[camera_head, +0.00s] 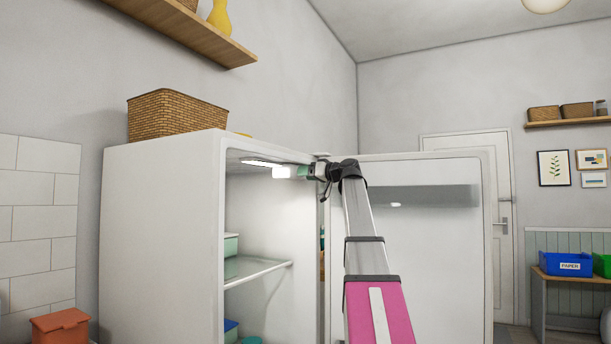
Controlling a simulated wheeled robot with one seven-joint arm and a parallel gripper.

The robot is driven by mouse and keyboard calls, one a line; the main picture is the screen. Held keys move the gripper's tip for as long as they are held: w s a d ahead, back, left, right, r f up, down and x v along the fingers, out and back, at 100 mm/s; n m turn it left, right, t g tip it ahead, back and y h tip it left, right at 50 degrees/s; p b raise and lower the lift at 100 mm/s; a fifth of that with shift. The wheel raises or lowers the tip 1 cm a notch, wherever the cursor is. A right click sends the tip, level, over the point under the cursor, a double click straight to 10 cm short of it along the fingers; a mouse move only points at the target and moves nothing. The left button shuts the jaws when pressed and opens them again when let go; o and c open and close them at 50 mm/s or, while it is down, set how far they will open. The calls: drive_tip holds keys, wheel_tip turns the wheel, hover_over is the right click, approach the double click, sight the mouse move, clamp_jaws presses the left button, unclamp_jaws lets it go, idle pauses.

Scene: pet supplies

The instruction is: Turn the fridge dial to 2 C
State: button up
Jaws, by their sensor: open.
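The fridge (160,230) stands open, with its door (440,260) swung out to the right. Under its ceiling, beside a bright light strip (262,164), is a small white block (281,173); this may be the dial housing, but no dial face or numbers can be read. My gripper (303,171) is at the upper front of the fridge opening, with greenish tips pointing left, close to the white block. It is open. Whether it touches the block cannot be told. My arm rises from below in front of the opening.
A glass shelf (256,271) inside the fridge holds a lidded container (231,244), with more containers below. A wicker basket (177,114) sits on the fridge top. The open door stands close to the right of my arm.

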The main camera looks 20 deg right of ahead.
drive_tip(key=shift+w+a, duration=0.3)
drive_tip(key=shift+w, duration=0.05)
drive_tip(key=c, duration=0.9)
drive_tip(key=shift+m, duration=2.3)
drive_tip(key=o, duration=0.9)
drive_tip(key=v, duration=1.1)
drive_tip(key=shift+r, duration=0.2)
